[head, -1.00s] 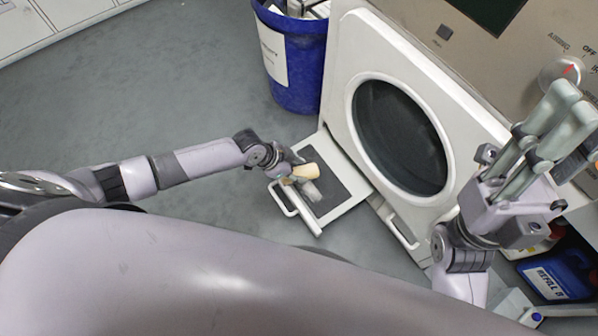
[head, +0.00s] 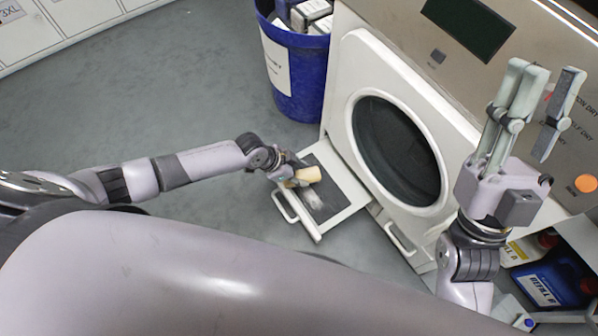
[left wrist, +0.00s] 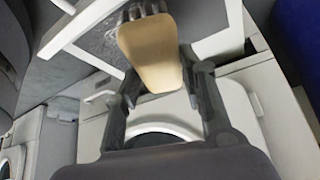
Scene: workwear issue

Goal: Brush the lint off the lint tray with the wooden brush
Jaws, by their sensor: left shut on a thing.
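The wooden brush (head: 306,175) has a pale tan body and is held by my left gripper (head: 290,180) over the lint tray. It also shows in the left wrist view (left wrist: 150,50), upright between the two fingers (left wrist: 166,82), its dark bristles at the mesh. The lint tray (head: 346,212) is a white frame with dark mesh, pulled out from the machine. A whitish-grey lint patch (head: 315,199) lies on the mesh just below the brush. Whether bristles touch the mesh I cannot tell. My right gripper (head: 546,78) is raised, open and empty, at the right.
The white machine front has a round dark door (head: 397,150) right of the tray. A blue bin (head: 298,85) with boxes in it stands behind the tray. A blue refill jug (head: 551,283) sits low at the right. The grey floor at left is clear.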

